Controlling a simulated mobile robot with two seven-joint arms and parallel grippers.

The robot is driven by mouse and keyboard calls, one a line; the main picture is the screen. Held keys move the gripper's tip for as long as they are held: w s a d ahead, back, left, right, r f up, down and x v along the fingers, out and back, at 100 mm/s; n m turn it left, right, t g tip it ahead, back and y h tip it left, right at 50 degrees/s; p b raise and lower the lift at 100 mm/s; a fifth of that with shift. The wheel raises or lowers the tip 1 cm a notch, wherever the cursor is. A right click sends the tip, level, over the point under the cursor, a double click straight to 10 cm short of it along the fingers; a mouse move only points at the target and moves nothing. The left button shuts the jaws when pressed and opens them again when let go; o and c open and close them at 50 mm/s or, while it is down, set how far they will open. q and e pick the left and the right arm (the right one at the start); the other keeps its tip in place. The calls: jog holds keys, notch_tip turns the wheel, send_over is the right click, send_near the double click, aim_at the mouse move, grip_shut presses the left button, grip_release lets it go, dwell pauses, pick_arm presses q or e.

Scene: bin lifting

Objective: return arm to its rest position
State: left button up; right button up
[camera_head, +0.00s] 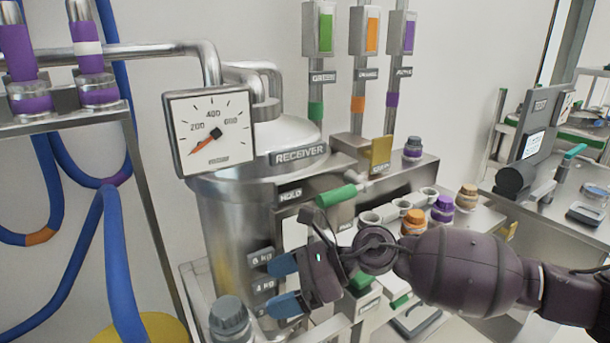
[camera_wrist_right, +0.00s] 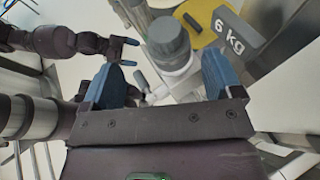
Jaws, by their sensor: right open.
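My right gripper (camera_head: 275,286) is in front of the steel receiver tank (camera_head: 225,215), its two blue fingertips apart and nothing between them. In the right wrist view my right gripper (camera_wrist_right: 160,82) also shows spread fingers. Beyond them is a grey-capped container (camera_wrist_right: 168,42), apart from the fingers as far as I can tell. My right arm (camera_head: 470,268) reaches in from the right over the bench. A second dark arm with a small gripper (camera_wrist_right: 130,52), which looks like my left one, shows at upper left of the wrist view, its blue tips apart.
A grey-capped bottle (camera_head: 230,318) stands low, left of the right gripper. A dial gauge (camera_head: 209,132) is on the tank. Purple-capped (camera_head: 442,208) and orange-capped (camera_head: 414,222) bottles stand close behind my arm. Blue hoses (camera_head: 115,260) hang at left.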

jog(key=s+d+f+n+t+h, duration=0.1)
jog(key=d+f+n+t+h, duration=0.2)
jog(key=d+f+n+t, duration=0.95)
jog(key=s+d+f+n+t+h, duration=0.25)
jog(key=d+n+t, duration=0.3)
jog(key=n, duration=1.35)
jog(key=s+d+f+m+g+h, duration=0.5)
jog(key=s+d+f+m+h, duration=0.3)
jog(key=s+d+f+m, duration=0.5)
jog(key=s+d+f, duration=0.1)
jog(key=s+f, duration=0.1)
jog(key=s, duration=0.1)
jog(key=shift+s+d+f, duration=0.15)
jog(key=shift+s+d, duration=0.05)
jog(key=shift+d, duration=0.15)
jog(key=shift+m+h, duration=0.25)
